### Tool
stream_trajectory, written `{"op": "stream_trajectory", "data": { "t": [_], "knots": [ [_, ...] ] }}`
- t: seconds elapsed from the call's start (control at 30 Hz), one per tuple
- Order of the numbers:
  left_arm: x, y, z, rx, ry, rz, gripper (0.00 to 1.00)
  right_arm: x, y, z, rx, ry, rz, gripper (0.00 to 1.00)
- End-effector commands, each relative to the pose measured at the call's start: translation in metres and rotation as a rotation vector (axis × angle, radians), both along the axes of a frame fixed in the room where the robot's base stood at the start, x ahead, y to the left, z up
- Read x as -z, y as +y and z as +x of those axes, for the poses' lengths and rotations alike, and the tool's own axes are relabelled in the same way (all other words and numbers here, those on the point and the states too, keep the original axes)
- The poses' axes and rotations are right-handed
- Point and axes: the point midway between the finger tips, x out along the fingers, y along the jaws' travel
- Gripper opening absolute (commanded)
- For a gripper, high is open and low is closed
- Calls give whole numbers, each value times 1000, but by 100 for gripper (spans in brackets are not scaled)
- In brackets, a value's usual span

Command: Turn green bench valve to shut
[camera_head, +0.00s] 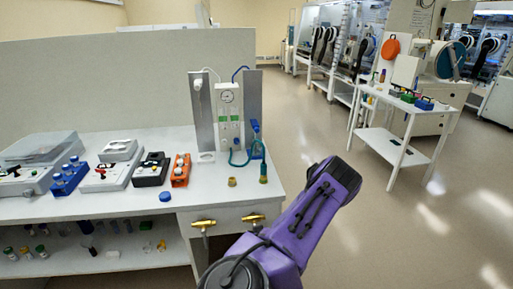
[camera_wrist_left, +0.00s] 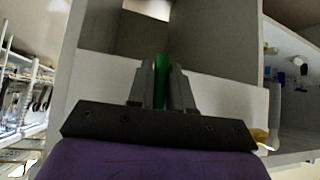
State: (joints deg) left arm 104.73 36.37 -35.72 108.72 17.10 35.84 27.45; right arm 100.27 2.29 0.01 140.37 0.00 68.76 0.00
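In the left wrist view, my left gripper (camera_wrist_left: 163,80) has its two dark fingers close on either side of a narrow upright green piece (camera_wrist_left: 161,75), which looks like the green valve's handle. The green fills the gap and sticks out a little past the fingertips. In the head view, two brass valve fittings (camera_head: 204,224) (camera_head: 253,218) show on the bench front; no green handle shows there. My purple arm (camera_head: 300,220) rises beside them; its gripper is not visible there. The valve body behind the handle cannot be made out. My right gripper is in neither view.
The white bench (camera_head: 110,205) carries a flow-meter stand (camera_head: 228,115), a blue rack (camera_head: 70,176) and an orange holder (camera_head: 181,170). Its lower shelf (camera_head: 110,262) holds small vials. A white side table (camera_head: 405,115) stands at right. The floor between is clear.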

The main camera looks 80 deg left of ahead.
Motion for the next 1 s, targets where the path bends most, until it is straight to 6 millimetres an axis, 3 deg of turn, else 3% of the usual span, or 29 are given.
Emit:
{"op": "stream_trajectory", "data": {
  "t": [0.03,0.07,0.4,0.8,1.0],
  "knots": [
    [-1,1,-2,-3,2,3,33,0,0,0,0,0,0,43],
    [-1,0,-1,-1,2,3,39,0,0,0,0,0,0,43],
    [-4,-4,2,1,0,0,39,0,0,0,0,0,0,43],
    [-64,-62,13,2,0,2,39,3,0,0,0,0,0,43],
    [-75,-73,13,-2,1,2,39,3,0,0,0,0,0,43]
  ]
}}
